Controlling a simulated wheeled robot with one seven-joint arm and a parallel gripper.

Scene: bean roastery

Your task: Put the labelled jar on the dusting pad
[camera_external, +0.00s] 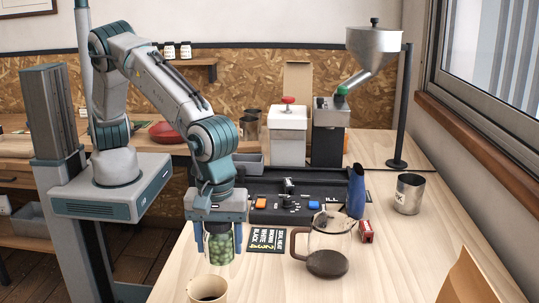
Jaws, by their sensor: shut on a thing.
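A clear jar with green contents (220,247) is between the fingers of my gripper (221,238), which is shut on it. The jar is upright near the table's left edge, left of the black printed card (266,241). No label shows on its visible side, and its top is hidden by my gripper. I cannot tell whether its base touches the table. I cannot make out a dusting pad for certain.
A paper cup (207,290) stands in front of the jar. A black control panel (300,213) lies behind. The right-hand tabletop (410,245) has free room.

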